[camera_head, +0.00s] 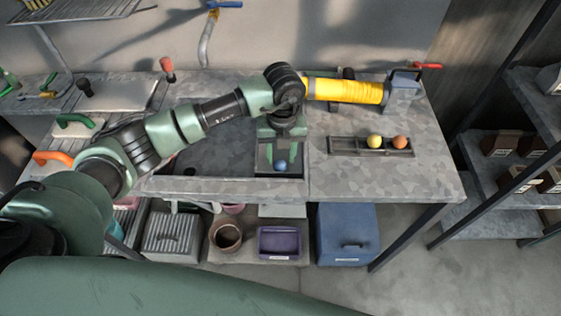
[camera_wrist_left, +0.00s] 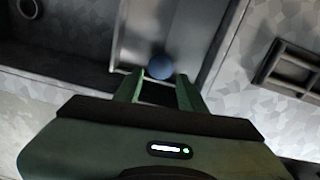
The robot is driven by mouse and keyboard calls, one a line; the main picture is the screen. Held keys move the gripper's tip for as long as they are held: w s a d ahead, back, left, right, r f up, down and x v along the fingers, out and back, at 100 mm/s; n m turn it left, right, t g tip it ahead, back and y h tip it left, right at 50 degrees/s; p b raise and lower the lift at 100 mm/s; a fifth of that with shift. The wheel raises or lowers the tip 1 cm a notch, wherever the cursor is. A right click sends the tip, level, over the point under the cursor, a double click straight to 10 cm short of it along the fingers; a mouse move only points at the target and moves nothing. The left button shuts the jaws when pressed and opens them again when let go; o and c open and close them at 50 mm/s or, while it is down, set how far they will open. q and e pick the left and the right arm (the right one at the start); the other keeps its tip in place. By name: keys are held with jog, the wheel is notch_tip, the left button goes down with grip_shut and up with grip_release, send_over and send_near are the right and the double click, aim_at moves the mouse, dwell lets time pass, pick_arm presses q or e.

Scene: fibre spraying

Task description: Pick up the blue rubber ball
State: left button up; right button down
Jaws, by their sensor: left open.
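The blue rubber ball (camera_head: 281,165) lies in the recessed sink area of the grey counter, near its right end. In the left wrist view the blue ball (camera_wrist_left: 160,67) sits just past the fingertips, roughly centred between them. My left gripper (camera_head: 279,160) points down over the ball. Its two green fingers (camera_wrist_left: 157,82) are apart with nothing held between them. I cannot tell the exact height gap between fingers and ball. My right gripper is in neither view.
A rack (camera_head: 345,146) with a yellow ball (camera_head: 374,141) and an orange ball (camera_head: 399,143) stands right of the sink. The sink's walls border the ball. The counter's right front is clear.

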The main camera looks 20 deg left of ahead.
aim_at(280, 162)
pick_arm(q)
notch_tip(280, 162, down, 3)
jog(key=shift+a+r+p, duration=0.1)
jog(key=shift+p, duration=0.3)
jog(key=shift+w+f, duration=0.15)
jog(key=shift+f, duration=0.5)
jog(key=c, duration=0.8)
grip_shut()
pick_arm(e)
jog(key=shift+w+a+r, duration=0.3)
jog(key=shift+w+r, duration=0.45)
pick_arm(q)
jog(key=shift+r, duration=0.15)
